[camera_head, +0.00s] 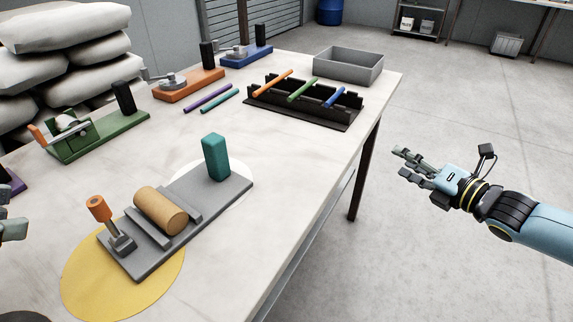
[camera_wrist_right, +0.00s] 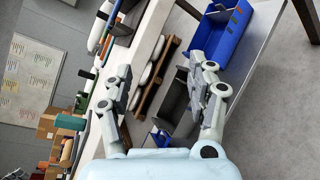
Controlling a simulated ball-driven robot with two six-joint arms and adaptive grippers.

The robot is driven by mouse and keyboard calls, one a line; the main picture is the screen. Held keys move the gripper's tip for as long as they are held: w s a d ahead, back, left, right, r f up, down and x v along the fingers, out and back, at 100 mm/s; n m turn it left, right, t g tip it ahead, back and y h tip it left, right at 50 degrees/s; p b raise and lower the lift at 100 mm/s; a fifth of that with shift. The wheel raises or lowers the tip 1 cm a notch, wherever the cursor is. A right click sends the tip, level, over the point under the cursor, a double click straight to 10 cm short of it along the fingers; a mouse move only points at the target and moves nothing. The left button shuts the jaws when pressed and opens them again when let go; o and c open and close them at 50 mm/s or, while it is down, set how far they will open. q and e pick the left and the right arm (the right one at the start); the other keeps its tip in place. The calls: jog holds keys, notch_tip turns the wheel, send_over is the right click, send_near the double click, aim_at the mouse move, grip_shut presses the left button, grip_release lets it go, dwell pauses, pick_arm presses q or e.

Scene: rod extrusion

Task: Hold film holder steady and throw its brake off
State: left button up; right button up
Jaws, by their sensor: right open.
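The film holder (camera_head: 149,249) is a grey base on the near part of the table. It carries a tan roll (camera_head: 160,211) lying between raised bars. An upright teal block (camera_head: 216,157) stands at its far end. An orange-topped lever (camera_head: 99,210), which looks like the brake, stands tilted at its near end. My left gripper (camera_head: 12,226) shows only partly at the left edge, apart from the holder; its jaw state is unclear. My right gripper (camera_head: 410,165) is open and empty, out over the floor right of the table. Its open fingers also show in the right wrist view (camera_wrist_right: 163,88).
The holder overlaps a yellow disc (camera_head: 84,286) and a white disc. Green, orange (camera_head: 190,86) and blue devices stand along the far left. A black rack (camera_head: 304,108) holds coloured rods beside a grey tray (camera_head: 349,64). The table's right side near the holder is clear.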

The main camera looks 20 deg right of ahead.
jog(key=a+r+n+y, duration=0.4)
jog(key=a+r+n, duration=0.15)
jog(key=a, duration=0.55)
jog(key=n+y, duration=0.3)
jog(key=n, duration=0.7)
send_near(220, 143)
jog(key=shift+s+d+r+g, duration=0.15)
jog(key=shift+s+d+g, duration=0.2)
jog(key=shift+d, duration=0.1)
jog(key=shift+w+a, duration=0.35)
jog(key=shift+a, duration=0.05)
jog(key=x, duration=1)
jog(key=shift+w+r, duration=0.1)
jog(key=shift+c, duration=0.2)
grip_shut()
